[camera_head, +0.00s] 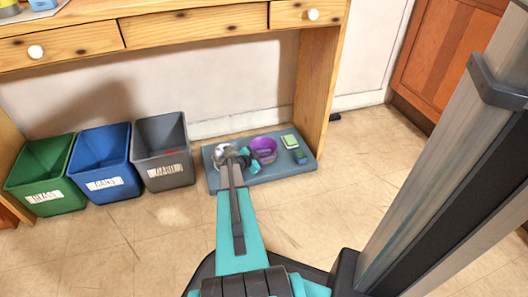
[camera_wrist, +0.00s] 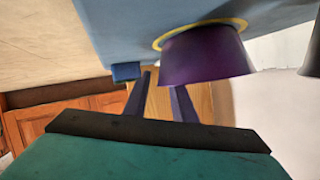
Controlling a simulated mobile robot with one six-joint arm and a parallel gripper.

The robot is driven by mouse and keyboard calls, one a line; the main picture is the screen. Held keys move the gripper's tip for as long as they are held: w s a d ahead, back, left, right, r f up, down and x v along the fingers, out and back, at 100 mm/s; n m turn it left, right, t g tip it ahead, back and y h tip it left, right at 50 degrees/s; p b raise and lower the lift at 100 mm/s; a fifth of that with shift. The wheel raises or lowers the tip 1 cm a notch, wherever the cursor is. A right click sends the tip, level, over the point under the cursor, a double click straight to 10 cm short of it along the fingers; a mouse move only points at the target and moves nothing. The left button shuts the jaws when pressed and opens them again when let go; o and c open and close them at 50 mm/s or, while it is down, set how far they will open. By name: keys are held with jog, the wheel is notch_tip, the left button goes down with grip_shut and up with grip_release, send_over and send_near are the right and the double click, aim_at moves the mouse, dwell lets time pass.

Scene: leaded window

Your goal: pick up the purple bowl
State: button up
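The purple bowl (camera_head: 265,145) stands upright on the blue-grey mat (camera_head: 232,185) under the desk. In the wrist view, which is upside down, the bowl (camera_wrist: 205,57) shows a purple side and a yellow ring at its base. My gripper (camera_head: 252,159) is at the bowl's near left side. In the wrist view its two dark fingers (camera_wrist: 162,90) are apart, with nothing seen held between them. The left finger is clear of the bowl. The right finger's tip meets the bowl's rim in the picture and seems partly hidden by it; I cannot tell whether they touch.
A grey round object (camera_head: 224,151) sits left of the bowl, partly behind my arm. Green, blue and grey bins (camera_head: 162,150) stand left. A wooden desk leg (camera_head: 314,90) rises behind right.

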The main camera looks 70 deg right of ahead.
grip_shut()
dwell(0.5)
jog(key=shift+r+p, duration=0.35)
jog(key=shift+r, duration=0.2)
jog(key=s+a+r+p, duration=0.1)
jog(key=a+r+p, duration=0.1)
jog(key=a, duration=0.6)
jog(key=s+a+r+p, duration=0.2)
jog(key=a+p, duration=0.1)
jog(key=a, duration=0.4)
jog(key=shift+a, duration=0.4)
